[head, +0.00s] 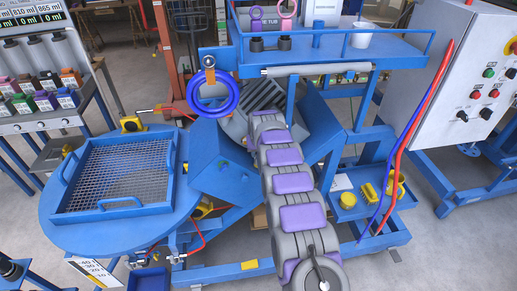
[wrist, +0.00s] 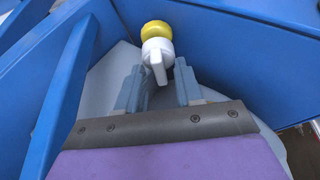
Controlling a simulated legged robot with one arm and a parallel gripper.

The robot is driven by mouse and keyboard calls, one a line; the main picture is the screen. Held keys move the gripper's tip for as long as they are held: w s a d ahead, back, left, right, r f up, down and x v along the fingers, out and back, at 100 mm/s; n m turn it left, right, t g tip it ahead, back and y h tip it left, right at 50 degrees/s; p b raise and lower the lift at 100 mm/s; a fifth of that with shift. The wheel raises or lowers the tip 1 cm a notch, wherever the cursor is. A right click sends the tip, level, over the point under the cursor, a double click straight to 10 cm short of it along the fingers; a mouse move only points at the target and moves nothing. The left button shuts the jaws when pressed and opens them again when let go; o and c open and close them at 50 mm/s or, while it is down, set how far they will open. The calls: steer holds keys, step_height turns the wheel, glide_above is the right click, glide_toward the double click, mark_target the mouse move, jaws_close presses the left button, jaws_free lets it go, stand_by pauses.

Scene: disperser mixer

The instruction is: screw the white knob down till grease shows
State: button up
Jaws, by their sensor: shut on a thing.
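The white knob (wrist: 157,60) shows in the wrist view with a flat wing facing me. A yellow rounded part (wrist: 156,30) sits right behind it, at its top. My gripper (wrist: 158,78) has its two grey fingers on either side of the knob's wing and is shut on it. No grease can be made out around the knob. In the head view my arm reaches away to the blue machine, and its far end hides the knob and my fingers.
Blue panels (wrist: 225,45) stand close on both sides of my gripper. In the head view a blue ring (head: 213,112) hangs left of my arm. A round blue table (head: 75,232) with a mesh tray (head: 68,208) is at left, and a grey control cabinet (head: 455,60) at right.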

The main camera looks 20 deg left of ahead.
stand_by(0.3)
steer(key=o, duration=0.6)
steer(key=shift+r, duration=0.1)
steer(key=p+v, duration=0.2)
steer(key=v, duration=1.5)
steer(key=shift+s, duration=0.2)
